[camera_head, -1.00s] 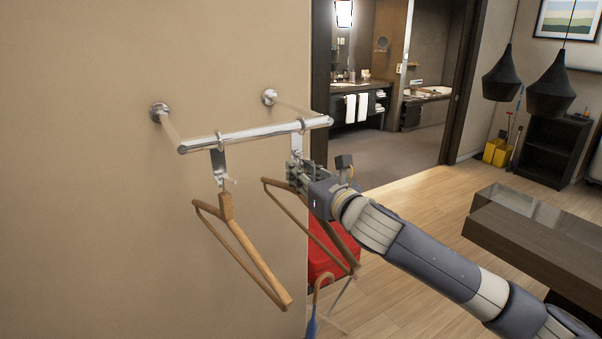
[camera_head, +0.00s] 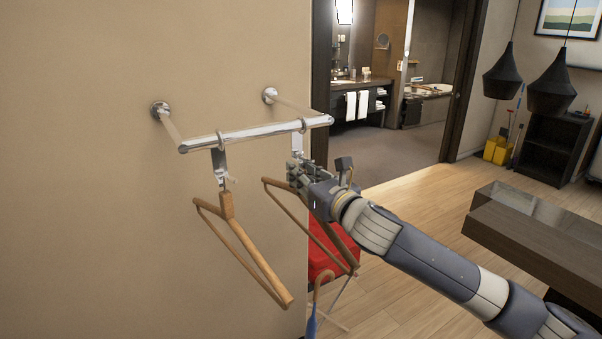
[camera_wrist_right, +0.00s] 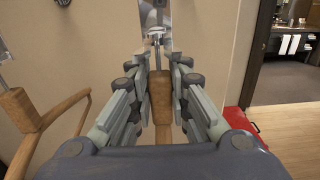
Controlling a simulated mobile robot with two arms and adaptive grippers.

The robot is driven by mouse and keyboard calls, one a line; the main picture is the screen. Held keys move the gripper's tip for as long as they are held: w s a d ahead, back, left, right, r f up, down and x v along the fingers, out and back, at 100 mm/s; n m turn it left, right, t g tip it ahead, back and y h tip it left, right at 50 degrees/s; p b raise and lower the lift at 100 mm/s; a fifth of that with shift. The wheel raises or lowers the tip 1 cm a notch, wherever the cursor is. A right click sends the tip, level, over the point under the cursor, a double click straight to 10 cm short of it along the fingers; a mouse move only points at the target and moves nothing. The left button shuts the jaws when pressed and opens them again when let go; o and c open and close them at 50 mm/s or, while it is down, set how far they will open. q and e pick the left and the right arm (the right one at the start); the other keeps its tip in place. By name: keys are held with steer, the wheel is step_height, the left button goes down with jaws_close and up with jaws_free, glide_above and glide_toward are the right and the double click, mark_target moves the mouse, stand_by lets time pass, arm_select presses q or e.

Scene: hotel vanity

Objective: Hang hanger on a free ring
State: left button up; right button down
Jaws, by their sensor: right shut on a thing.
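My right gripper (camera_head: 297,172) is shut on a wooden hanger (camera_head: 283,200), just below the right ring (camera_head: 302,125) on the chrome rail (camera_head: 255,134). In the right wrist view the held hanger's wooden neck (camera_wrist_right: 160,95) stands between the fingers, with its metal top (camera_wrist_right: 155,45) close to the ring's hanging metal strip (camera_wrist_right: 155,14). I cannot tell whether they are joined. A second wooden hanger (camera_head: 245,250) hangs from the left ring (camera_head: 219,141); it also shows at the left in the right wrist view (camera_wrist_right: 35,125). My left gripper is not in view.
The rail stands out from the beige wall (camera_head: 80,200) on two round mounts. A red case (camera_head: 330,250) and a blue umbrella (camera_head: 312,322) are below the held hanger. A dark table (camera_head: 540,235) stands at right. Open floor lies between.

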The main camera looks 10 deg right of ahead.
steer(key=shift+f, duration=0.3)
stand_by(0.5)
steer(key=c, duration=1.4)
jaws_free()
